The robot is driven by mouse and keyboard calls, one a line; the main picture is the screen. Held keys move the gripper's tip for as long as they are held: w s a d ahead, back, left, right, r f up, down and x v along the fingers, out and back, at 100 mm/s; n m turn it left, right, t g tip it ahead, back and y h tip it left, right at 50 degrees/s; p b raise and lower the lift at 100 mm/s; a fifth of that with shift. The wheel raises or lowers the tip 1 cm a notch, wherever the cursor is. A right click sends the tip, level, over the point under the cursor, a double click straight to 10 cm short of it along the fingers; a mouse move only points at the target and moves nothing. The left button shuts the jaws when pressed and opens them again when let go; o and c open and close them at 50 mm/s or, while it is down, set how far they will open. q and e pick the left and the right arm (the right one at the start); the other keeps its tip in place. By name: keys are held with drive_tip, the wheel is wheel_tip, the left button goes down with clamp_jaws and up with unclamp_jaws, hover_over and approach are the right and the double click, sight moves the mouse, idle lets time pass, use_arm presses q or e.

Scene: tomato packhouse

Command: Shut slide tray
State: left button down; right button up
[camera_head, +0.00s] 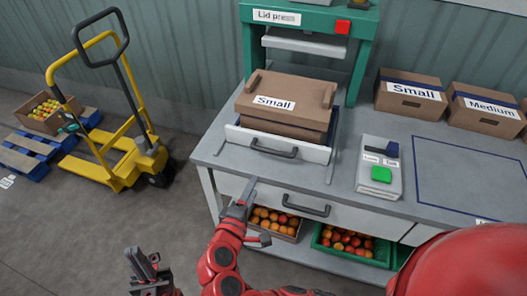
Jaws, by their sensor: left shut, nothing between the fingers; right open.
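The white slide tray (314,154) sticks out in front of the green lid press (364,52) on the bench. Its front panel carries a dark handle (274,148). A brown carton labelled Small (286,96) sits in the tray. My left gripper (138,258) is at the lower left, over the floor, shut and empty, away from the bench. My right gripper (257,212) is open and empty by the bench's front edge, below and left of the tray handle and apart from it. The tray's inside is mostly hidden by the carton.
A drawer with a handle (306,206) sits below the bench top. Fruit crates (322,240) stand on the shelf under it. A device with a green button (380,174) and cartons (410,94) stand on the right. A yellow pallet truck (124,165) stands at the left.

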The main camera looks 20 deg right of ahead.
sight(272, 153)
drive_tip(key=p+x, duration=0.3)
drive_tip(key=x, duration=1.2)
drive_tip(key=shift+w+d, duration=0.2)
drive_tip(key=shift+d, duration=0.1)
drive_tip(key=shift+x, duration=0.85)
drive_tip(key=shift+f, duration=0.15)
drive_tip(key=shift+a, duration=0.1)
clamp_jaws()
